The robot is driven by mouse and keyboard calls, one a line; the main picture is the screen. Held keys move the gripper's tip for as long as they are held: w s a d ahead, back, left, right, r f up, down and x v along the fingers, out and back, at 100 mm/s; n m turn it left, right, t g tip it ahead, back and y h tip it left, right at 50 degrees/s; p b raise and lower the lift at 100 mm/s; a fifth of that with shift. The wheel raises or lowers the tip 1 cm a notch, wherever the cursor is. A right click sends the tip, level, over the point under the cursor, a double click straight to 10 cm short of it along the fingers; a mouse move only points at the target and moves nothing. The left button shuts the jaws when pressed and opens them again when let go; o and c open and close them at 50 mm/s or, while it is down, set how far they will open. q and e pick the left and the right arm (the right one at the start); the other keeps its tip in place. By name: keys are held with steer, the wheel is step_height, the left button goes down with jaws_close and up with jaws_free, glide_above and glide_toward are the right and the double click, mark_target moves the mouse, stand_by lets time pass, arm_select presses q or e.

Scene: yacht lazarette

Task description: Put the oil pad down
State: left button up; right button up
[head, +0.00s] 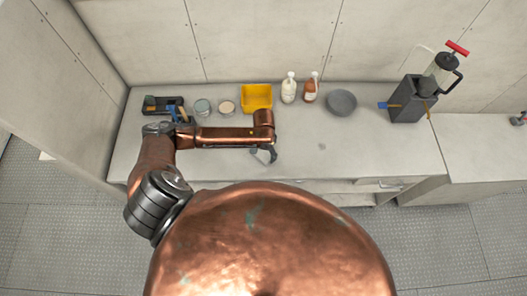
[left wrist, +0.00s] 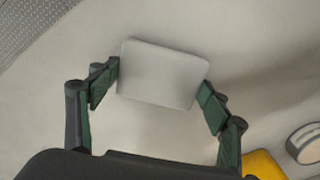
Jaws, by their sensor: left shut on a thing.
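The oil pad (left wrist: 163,73) is a light grey, rounded rectangular pad. In the left wrist view it sits between the two green-faced fingers of my left gripper (left wrist: 160,84), which is shut on its two opposite edges. In the head view my left gripper (head: 264,154) is over the middle front part of the grey bench top (head: 323,158). The pad is hard to make out there against the bench. I cannot tell whether it touches the bench or hangs just above it. My right gripper is not in view.
Along the back stand a dark tray with tools (head: 163,104), two round tins (head: 202,107), a yellow bin (head: 257,96), a white bottle (head: 289,90), a brown bottle (head: 310,92), a grey bowl (head: 342,102) and a dark box with a pump (head: 405,103).

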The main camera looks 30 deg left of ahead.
mark_target(264, 153)
arm_select(q)
steer(key=shift+f, duration=0.1)
steer(key=o, duration=1.2)
steer(key=shift+o, duration=0.6)
step_height(264, 153, up, 12)
steer(key=shift+s, duration=0.1)
